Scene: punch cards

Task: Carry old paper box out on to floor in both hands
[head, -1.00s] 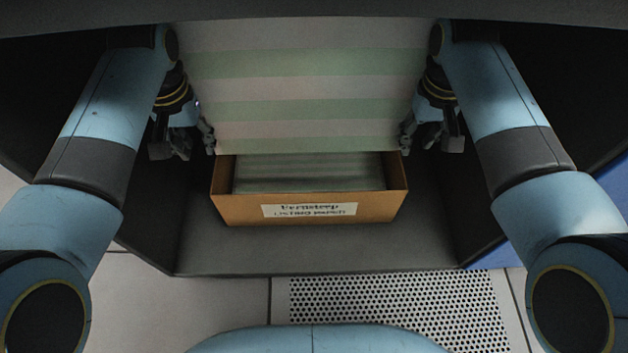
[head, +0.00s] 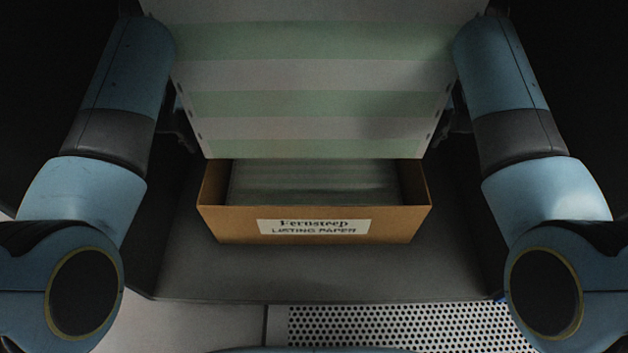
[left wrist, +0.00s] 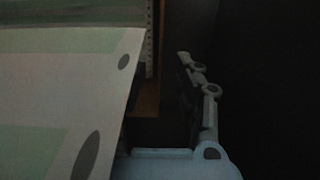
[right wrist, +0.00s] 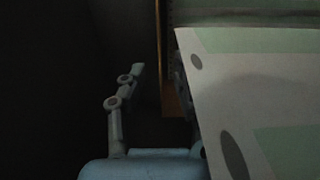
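The old paper box (head: 310,229) is an open brown carton labelled "Fernsteep Listing Paper", upright on a dark grey surface. Green-and-white striped paper (head: 320,72) hangs in front of its far part. My left gripper (head: 176,122) is mostly hidden behind the paper's left edge and my arm. In the left wrist view (left wrist: 160,72) one finger stands clear of the box's side wall (left wrist: 147,98); paper hides most of the other. My right gripper (right wrist: 160,74) mirrors this at the right, near the opposite wall (right wrist: 172,98). Both look open; I see no contact with the box.
The dark grey surface (head: 320,275) is clear in front of the box, with dark walls on both sides. Beyond its near edge lies the pale tiled floor (head: 205,325) with a perforated panel (head: 400,328).

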